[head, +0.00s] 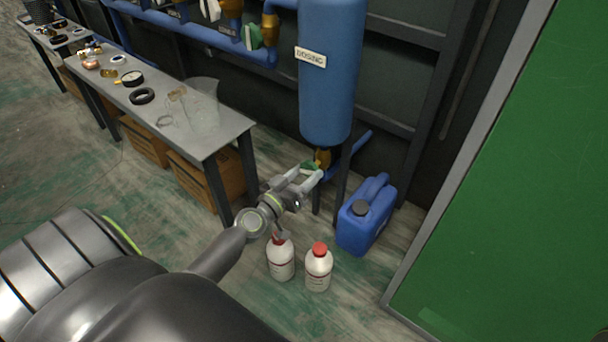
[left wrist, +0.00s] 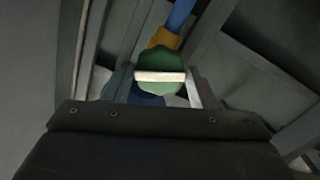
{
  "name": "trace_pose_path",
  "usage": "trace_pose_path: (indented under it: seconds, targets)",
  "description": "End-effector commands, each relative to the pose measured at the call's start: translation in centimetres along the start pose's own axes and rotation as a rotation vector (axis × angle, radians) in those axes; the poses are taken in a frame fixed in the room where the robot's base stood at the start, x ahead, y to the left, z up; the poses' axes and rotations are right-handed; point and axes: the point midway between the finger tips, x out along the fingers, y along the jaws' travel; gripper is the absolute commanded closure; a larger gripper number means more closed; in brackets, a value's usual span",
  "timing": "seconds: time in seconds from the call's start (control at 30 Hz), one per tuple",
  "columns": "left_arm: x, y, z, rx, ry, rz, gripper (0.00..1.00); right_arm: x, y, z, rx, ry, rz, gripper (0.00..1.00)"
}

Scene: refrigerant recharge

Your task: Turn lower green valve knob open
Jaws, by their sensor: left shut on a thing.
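The lower green valve knob (head: 309,167) sits at the brass valve (head: 323,158) below the blue dosing tank (head: 328,75). My left gripper (head: 306,178) reaches it from the front left and is shut on the knob. In the left wrist view the green knob (left wrist: 160,64) lies between the two fingers, with a pale bar across its face. The brass fitting (left wrist: 163,37) and a blue pipe (left wrist: 180,13) show behind it. The fingers partly hide the knob in the head view. My right gripper is not in view.
Two white bottles with red caps (head: 281,259) (head: 318,267) stand on the floor below my left arm. A blue jerrycan (head: 365,215) stands to their right. A grey workbench (head: 180,105) is at the left, and a green panel (head: 510,200) at the right.

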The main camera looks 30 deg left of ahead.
Motion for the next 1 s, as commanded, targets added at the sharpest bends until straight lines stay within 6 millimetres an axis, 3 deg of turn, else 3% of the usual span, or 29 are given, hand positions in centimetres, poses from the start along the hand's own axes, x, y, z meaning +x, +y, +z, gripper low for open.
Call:
trace_pose_path:
  seconds: [0.37,0.7,1.0]
  targets:
    - [0.01,0.02,-0.07,-0.039,0.002,-0.001,0.75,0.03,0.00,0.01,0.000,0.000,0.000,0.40]
    - [0.01,0.04,-0.09,-0.364,0.002,0.000,0.75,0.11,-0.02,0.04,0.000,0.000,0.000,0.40]
    - [0.01,0.04,-0.09,-0.402,0.003,0.000,0.75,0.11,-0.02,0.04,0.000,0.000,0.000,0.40]
